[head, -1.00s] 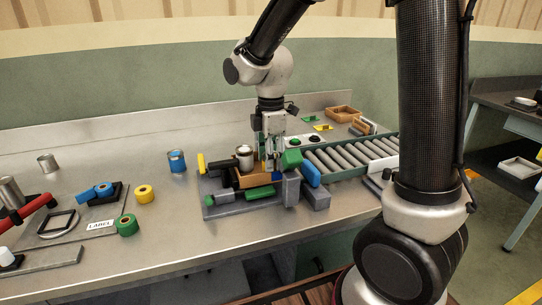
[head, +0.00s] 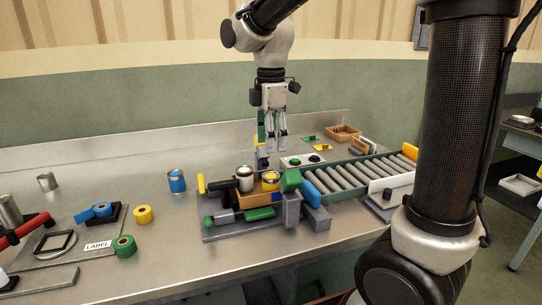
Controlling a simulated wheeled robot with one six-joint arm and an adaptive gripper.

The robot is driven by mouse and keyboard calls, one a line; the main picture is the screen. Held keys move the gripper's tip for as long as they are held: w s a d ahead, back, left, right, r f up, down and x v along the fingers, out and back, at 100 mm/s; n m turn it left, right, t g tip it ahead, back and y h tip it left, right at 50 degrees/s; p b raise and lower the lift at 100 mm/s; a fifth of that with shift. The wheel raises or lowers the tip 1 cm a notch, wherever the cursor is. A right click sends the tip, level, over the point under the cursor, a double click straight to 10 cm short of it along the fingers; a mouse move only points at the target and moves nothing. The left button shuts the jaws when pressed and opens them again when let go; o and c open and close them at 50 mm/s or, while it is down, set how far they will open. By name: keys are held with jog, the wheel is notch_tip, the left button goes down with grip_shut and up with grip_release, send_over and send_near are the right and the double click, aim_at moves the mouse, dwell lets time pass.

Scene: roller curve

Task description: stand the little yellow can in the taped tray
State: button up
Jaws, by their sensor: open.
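The little yellow can (head: 271,182), with a silver top, stands upright in the small wooden tray (head: 248,199). A plain silver can (head: 245,176) stands beside it on the left in the same tray. A small blue patch shows at the tray's right end. The tray's lower parts are partly hidden by the grey and green fixture in front. My gripper (head: 276,149) hangs above and behind the yellow can, fingers pointing down, open and empty, clear of the can.
A grey fixture (head: 234,230) with green parts surrounds the tray. A roller conveyor (head: 350,178) runs off to the right. A blue can (head: 177,181) stands left of the tray. Tape rolls and a label plate (head: 98,245) lie further left. Bare bench lies between.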

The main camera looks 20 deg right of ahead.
jog(key=s+d+m+t, duration=0.4)
jog(key=s+d+m, duration=1.1)
jog(key=s+m, duration=0.3)
jog(key=shift+s+r, duration=0.3)
jog(key=shift+s, duration=0.2)
